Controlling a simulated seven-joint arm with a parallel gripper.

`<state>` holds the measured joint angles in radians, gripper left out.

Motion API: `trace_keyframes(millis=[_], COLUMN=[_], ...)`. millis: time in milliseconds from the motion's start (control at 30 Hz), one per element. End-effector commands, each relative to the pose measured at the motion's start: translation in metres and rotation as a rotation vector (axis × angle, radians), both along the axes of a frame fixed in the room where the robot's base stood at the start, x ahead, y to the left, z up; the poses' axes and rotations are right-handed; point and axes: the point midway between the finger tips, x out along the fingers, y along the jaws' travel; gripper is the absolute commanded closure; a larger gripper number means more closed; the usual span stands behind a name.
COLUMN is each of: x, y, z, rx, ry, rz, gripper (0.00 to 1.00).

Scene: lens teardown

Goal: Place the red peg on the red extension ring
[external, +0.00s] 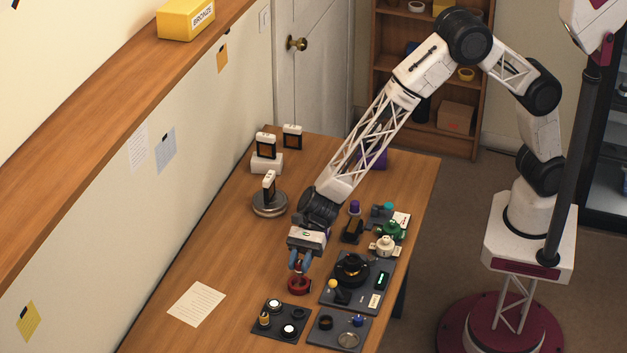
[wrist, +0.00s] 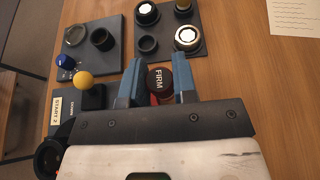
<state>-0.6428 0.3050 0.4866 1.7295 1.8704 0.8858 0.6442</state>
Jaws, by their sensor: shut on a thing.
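My gripper (external: 300,267) points down over the table, with its blue fingers just above the red extension ring (external: 298,287) in the external view. In the wrist view my gripper (wrist: 157,75) is shut on a piece with a dark round top lettered FIRM (wrist: 159,79), which I take to be the red peg. Red shows beside and below that top, but I cannot tell there whether it is peg or ring. The peg's lower end is hidden, so I cannot tell whether it touches the ring.
A dark tray (external: 327,295) with a black ring and a yellow knob lies close on the right. Two smaller trays (external: 262,333) (external: 325,343) with lens parts lie in front. A round metal stand (external: 270,210) is behind. The table's left side is clear around a paper sheet (external: 196,304).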

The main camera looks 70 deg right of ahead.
Motion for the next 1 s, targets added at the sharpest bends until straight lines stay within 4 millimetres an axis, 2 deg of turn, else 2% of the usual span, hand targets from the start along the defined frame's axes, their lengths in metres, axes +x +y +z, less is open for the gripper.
trace_keyframes(millis=[100,300,767,800,933,1000], x=[0.000,0.000,0.000,0.000,0.000,0.000], y=[0.000,0.000,0.000,0.000,0.000,0.000], z=[-0.015,-0.030,-0.034,-0.034,-0.034,-0.034], rx=[-0.002,-0.001,-0.001,-0.001,-0.001,-0.001], ry=[0.003,0.002,0.000,0.000,0.000,0.000], rz=[0.000,-0.001,0.000,0.000,0.000,0.000], gripper=[0.96,0.96,0.96,0.69,0.49,0.48])
